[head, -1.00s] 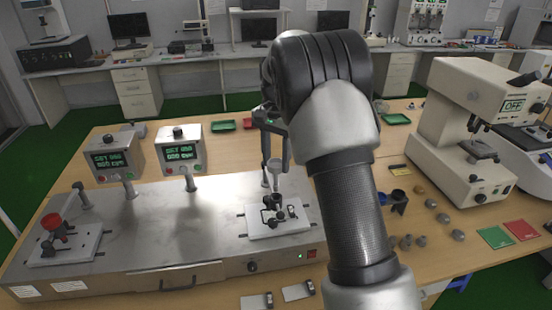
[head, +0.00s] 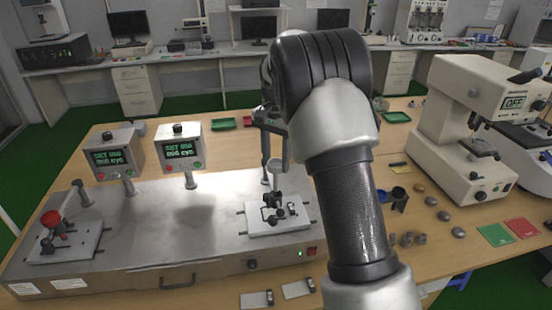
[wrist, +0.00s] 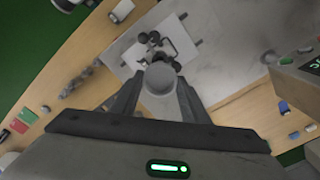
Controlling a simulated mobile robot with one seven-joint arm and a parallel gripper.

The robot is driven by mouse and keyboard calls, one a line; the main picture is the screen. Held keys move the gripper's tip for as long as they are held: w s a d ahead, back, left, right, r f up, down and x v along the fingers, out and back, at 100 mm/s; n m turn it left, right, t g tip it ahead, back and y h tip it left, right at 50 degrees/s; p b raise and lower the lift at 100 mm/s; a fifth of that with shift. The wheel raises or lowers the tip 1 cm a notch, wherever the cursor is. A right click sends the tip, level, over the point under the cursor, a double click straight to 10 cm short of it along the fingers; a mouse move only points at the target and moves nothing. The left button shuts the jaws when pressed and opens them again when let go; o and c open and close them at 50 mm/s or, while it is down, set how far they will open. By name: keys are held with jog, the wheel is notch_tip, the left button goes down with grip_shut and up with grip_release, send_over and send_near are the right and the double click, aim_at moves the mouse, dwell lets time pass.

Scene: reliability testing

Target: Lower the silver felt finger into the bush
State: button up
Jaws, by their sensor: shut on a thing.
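The silver felt finger (wrist: 160,80) is a pale grey cylinder with a round top, held between the two fingers of my gripper (wrist: 160,100). In the head view the finger (head: 274,172) hangs roughly upright from my gripper (head: 272,155), above the right-hand fixture. That fixture has dark clamp parts (head: 270,214) on a white plate (head: 290,224). The wrist view shows dark parts (wrist: 153,40) just beyond the finger. The bush cannot be told apart; the finger's lower end hides part of the fixture, and I cannot tell whether it touches.
A steel machine bed (head: 160,225) carries the fixture. A left station has a red-topped part (head: 52,220). Two display boxes (head: 115,155) stand behind. Several small metal pieces (head: 420,238) and a microscope-like tester (head: 470,120) are on the right of the wooden table.

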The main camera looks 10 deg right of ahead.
aim_at(276, 183)
jog(key=shift+f+b, duration=0.95)
jog(key=shift+f, duration=1.2)
jog(key=shift+f+b, duration=0.8)
jog(key=shift+f, duration=0.8)
jog(key=shift+f, duration=0.6)
jog(key=o, duration=2)
